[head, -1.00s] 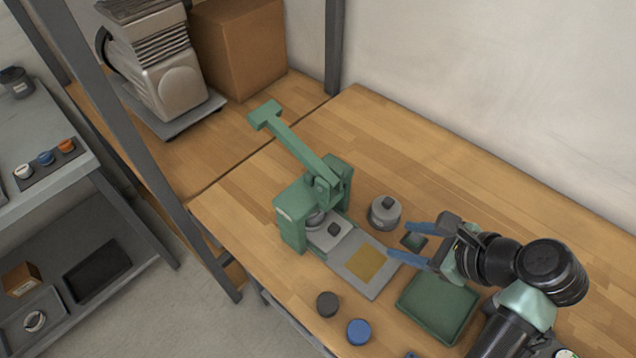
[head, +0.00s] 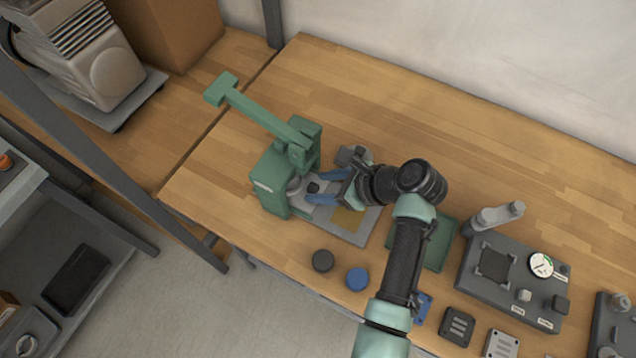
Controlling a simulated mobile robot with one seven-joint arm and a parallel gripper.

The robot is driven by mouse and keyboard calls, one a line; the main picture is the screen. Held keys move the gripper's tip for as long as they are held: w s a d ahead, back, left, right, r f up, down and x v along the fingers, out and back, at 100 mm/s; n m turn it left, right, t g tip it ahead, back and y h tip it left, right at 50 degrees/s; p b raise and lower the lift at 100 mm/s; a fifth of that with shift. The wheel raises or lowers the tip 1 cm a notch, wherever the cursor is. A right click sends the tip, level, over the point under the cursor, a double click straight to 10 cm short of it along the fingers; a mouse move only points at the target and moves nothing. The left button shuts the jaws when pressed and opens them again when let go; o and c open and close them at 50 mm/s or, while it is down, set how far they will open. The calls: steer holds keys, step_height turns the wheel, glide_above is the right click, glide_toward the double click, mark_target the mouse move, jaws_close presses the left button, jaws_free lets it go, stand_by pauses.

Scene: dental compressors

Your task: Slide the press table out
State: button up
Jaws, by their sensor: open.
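The green arbor press (head: 272,184) stands on the wooden bench, its lever raised toward the upper left. Its grey press table (head: 300,196) sits under the ram, at the inner end of a grey base plate (head: 362,232) with a tan square. A small dark knob (head: 313,187) stands on the table. My gripper (head: 313,186) is open, its two blue fingers pointing left at the press. One finger lies on each side of the knob in this view. I cannot tell whether they touch it. My wrist hides part of the base plate.
A grey cylindrical part (head: 350,154) is close behind my gripper. A green tray (head: 440,245) lies under my arm. A dark puck (head: 323,261) and a blue puck (head: 357,279) lie in front. A gauge fixture (head: 515,280) is at right. The bench's back is clear.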

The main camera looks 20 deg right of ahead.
steer(key=shift+x, duration=0.85)
steer(key=shift+r, duration=0.1)
jaws_close()
stand_by(0.7)
